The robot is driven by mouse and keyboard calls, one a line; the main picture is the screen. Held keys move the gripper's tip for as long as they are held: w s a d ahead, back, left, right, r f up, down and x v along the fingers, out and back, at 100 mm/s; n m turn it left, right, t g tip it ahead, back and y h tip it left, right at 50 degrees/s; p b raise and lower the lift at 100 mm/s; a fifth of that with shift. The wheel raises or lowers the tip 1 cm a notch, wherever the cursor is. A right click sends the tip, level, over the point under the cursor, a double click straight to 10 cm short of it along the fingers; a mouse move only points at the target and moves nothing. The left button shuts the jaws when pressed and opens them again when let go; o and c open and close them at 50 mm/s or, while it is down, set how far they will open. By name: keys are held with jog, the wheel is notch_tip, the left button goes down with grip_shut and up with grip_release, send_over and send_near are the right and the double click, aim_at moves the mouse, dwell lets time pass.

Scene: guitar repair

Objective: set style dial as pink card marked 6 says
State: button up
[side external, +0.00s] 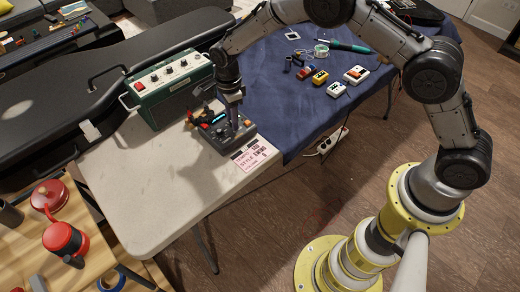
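A pink card (252,155) with dark print lies near the right edge of the pale table; the print is too small to read surely. Just behind it sits a dark grey device (218,138) with a small lit display (219,118) and orange-red parts. My gripper (236,120) points down over the right part of this device, its tips at or very near the top. The gripper hides that part, so I cannot make out the style dial, nor tell if the fingers touch or grasp anything.
A green amplifier (172,88) with knobs stands behind the device on the left. A black guitar case (80,85) lies behind the pale table (150,195). Small pedals (320,78) and tools lie on the blue cloth (270,70). The table's front is clear.

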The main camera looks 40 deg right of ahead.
jog(key=shift+r, duration=3.5)
notch_tip(320, 180, up, 6)
